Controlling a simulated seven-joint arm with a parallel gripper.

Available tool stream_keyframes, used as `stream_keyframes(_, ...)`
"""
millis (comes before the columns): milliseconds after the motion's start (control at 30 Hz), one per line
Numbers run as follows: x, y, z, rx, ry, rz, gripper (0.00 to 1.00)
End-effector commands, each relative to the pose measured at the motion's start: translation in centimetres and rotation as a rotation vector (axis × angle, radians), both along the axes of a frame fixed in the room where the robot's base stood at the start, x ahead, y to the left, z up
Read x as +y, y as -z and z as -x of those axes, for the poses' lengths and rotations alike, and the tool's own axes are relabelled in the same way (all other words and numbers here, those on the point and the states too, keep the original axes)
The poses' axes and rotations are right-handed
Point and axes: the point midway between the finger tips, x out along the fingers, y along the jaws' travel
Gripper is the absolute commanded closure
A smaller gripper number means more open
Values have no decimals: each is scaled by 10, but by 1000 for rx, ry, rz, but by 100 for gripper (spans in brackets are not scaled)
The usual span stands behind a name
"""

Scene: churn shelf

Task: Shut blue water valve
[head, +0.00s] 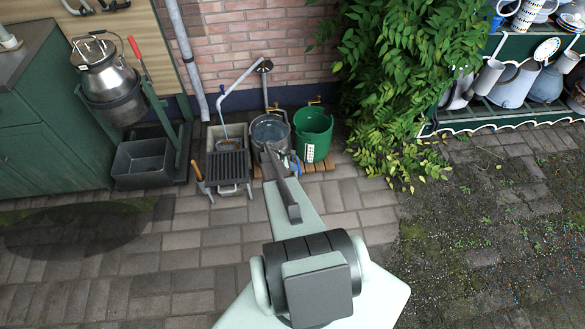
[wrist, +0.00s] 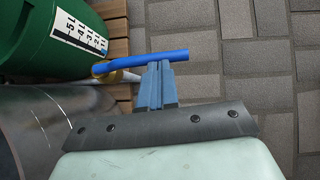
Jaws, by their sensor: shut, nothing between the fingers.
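The blue valve lever (wrist: 140,61) shows in the wrist view as a straight blue bar, lying nearly level and running right from a brass valve body (wrist: 118,77). My gripper (wrist: 160,66) is shut and empty, with its blue-grey fingertips at the lever's near side, around the middle to right part of the lever. They touch or nearly touch it; I cannot tell which. In the head view my arm covers most of this spot beside the metal tub (head: 269,128), and the lever is too small to make out clearly.
A green bucket (head: 313,128) with a white scale stands right of the tub on wooden slats (head: 322,163). A grey basin and grate (head: 228,166) lie left of the tub. A milk churn (head: 108,72) hangs further left. Open paving (wrist: 225,70) lies right of the lever.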

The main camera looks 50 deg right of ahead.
Motion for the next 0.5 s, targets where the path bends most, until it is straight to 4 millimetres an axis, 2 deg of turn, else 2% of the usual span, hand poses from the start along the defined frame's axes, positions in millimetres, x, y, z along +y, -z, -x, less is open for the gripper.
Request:
stream_keyframes(267,-4,-1,11,0,-102,0,100)
stream_keyframes(500,-17,-1,27,0,-304,0,100)
